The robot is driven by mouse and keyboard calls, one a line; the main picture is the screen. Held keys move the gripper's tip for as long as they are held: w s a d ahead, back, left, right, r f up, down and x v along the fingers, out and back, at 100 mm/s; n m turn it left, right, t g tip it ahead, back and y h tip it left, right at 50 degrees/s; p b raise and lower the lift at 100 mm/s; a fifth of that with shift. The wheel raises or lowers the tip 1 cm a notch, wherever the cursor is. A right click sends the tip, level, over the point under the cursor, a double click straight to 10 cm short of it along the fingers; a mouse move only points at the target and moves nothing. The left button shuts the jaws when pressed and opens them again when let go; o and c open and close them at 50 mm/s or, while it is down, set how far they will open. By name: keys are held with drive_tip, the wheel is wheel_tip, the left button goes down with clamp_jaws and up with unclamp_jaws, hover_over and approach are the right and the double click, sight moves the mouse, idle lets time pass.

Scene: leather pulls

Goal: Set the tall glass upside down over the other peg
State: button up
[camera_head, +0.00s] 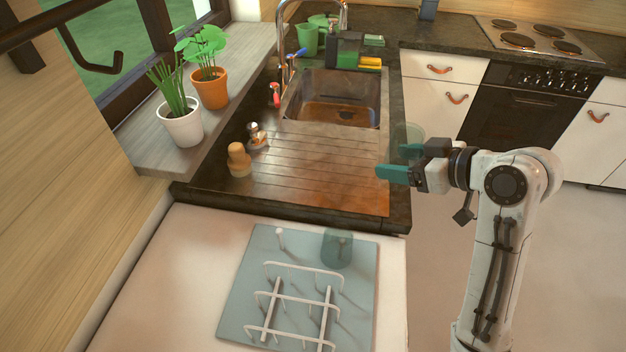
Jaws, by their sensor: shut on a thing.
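My gripper (397,161) is at the right edge of the sink counter, its teal fingers shut on a clear, faintly green glass (408,132). The glass shows just above and behind the fingers; its lower part is hidden and I cannot tell which way up it is. The pale blue drying rack (240,322) lies on the white surface at the front, below and left of my gripper. A bare peg with a white tip (280,235) stands at its back left. Another tinted glass (337,249) sits over the peg at its back right.
White wire holders (305,268) rise from the front of the rack. A wooden mill (239,158) and a shaker (256,135) stand left of the ribbed drainboard (318,160). The sink (333,98) and faucet lie behind. The drainboard is clear.

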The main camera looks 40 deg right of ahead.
drive_tip(key=p+x, duration=0.1)
drive_tip(key=x, duration=0.7)
drive_tip(key=f+p+x, duration=0.1)
drive_tip(key=x, duration=0.7)
drive_tip(key=shift+s+d, duration=0.1)
drive_tip(key=shift+s, duration=0.1)
drive_tip(key=shift+w+f+p, duration=0.3)
drive_tip(key=shift+w+f, duration=0.1)
drive_tip(key=shift+f, duration=0.1)
drive_tip(key=shift+f+p, duration=0.5)
drive_tip(key=shift+f, duration=1.1)
drive_tip(key=shift+f, duration=0.1)
drive_tip(key=shift+f, duration=0.15)
drive_tip(key=o, duration=1.3)
